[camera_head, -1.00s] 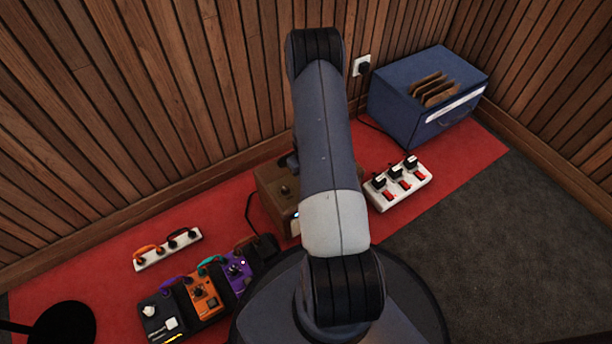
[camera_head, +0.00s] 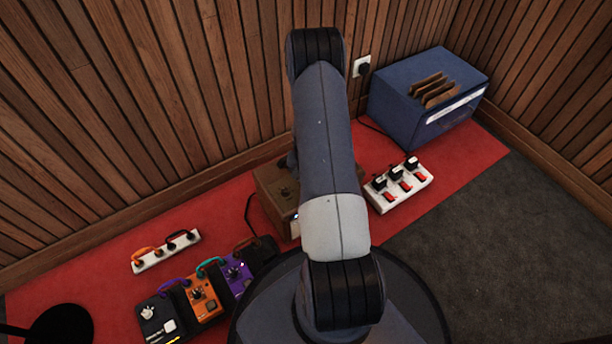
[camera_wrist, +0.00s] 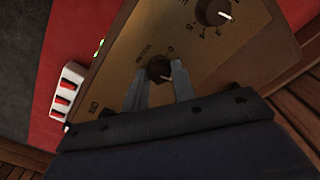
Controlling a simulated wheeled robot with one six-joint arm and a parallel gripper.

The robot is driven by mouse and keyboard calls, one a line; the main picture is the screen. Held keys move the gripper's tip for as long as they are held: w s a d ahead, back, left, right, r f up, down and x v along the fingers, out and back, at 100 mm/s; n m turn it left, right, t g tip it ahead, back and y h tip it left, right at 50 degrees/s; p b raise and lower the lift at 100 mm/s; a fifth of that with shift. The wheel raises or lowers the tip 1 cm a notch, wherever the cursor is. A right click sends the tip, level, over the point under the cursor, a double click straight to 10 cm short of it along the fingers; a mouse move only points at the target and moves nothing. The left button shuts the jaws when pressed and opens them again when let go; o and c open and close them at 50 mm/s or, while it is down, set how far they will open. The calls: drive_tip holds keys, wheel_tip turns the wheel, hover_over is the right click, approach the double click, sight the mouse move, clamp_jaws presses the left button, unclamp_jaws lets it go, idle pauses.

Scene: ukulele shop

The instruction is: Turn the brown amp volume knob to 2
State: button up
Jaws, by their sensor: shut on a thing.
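The brown amp (camera_head: 270,186) stands on the red carpet against the wall, partly hidden behind my arm in the head view. Its panel (camera_wrist: 205,70) fills the middle of the wrist view. A dark knob (camera_wrist: 159,66) sits there between the two fingers of my gripper (camera_wrist: 159,76), which is shut on it. Small lettering beside this knob is too blurred to read surely, and the number it points at cannot be read. A second dark knob (camera_wrist: 212,12) with a white pointer and a ring of numbers is farther up the panel, apart from the fingers.
A white strip with red switches (camera_head: 400,188) lies right of the amp. A blue box (camera_head: 425,95) stands behind it. Several pedals (camera_head: 205,300) and a white power strip (camera_head: 165,252) lie to the left. Grey carpet (camera_head: 500,230) at the right is clear.

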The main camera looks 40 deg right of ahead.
idle(0.3)
drive_tip(key=o, duration=1)
wheel_tip(320, 180, up, 11)
drive_tip(key=p, duration=0.4)
drive_tip(key=shift+f, duration=0.1)
drive_tip(key=shift+f, duration=0.1)
wheel_tip(320, 180, down, 11)
drive_tip(key=b, duration=0.4)
drive_tip(key=shift+r, duration=0.2)
